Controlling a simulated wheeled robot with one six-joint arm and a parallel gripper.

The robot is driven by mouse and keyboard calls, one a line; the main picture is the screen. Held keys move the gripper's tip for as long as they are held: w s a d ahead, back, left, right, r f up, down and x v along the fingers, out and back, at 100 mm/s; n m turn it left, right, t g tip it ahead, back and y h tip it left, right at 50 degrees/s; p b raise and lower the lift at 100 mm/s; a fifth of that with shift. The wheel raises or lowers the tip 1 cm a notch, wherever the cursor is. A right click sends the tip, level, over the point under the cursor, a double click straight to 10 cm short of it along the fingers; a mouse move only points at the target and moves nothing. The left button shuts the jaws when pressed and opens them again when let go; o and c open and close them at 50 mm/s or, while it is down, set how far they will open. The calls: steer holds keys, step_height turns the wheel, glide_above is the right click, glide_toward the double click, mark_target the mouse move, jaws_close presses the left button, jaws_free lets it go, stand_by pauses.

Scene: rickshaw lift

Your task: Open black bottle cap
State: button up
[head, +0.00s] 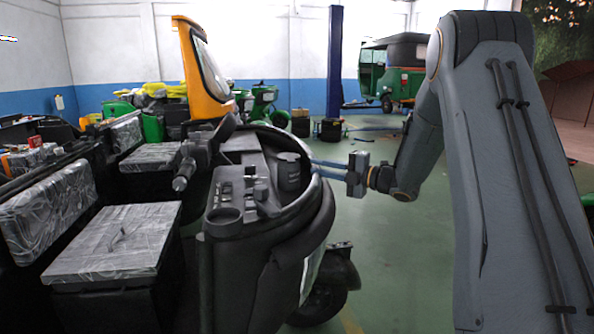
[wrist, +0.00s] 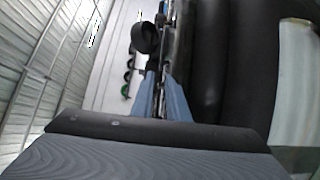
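A black round-topped object (head: 289,168), which looks like the black bottle with its cap, sits in the recess of the black dashboard (head: 232,222). Its lower part is hidden by the dashboard rim. My gripper (head: 314,167) is just to the right of the dashboard, its two blue-grey fingers pointing left toward the black object. The fingers are apart with nothing seen between them. In the wrist view my gripper (wrist: 161,82) also shows a gap between its fingers. A dark round shape (wrist: 145,38) lies beyond the fingertips; I cannot tell whether it is the cap.
The dashboard's raised curved rim (head: 322,205) stands close to my fingers. A handlebar (head: 190,165) and plastic-wrapped seats (head: 118,243) are to the left. An orange vehicle frame (head: 200,75) and a green rickshaw (head: 398,75) stand behind. Green floor (head: 395,250) is clear below my arm.

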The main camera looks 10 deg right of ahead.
mark_target(295, 162)
steer(key=shift+p+x, duration=0.8)
steer(key=shift+x, duration=3.2)
steer(key=shift+d+f, duration=0.15)
steer(key=shift+f, duration=0.05)
jaws_close()
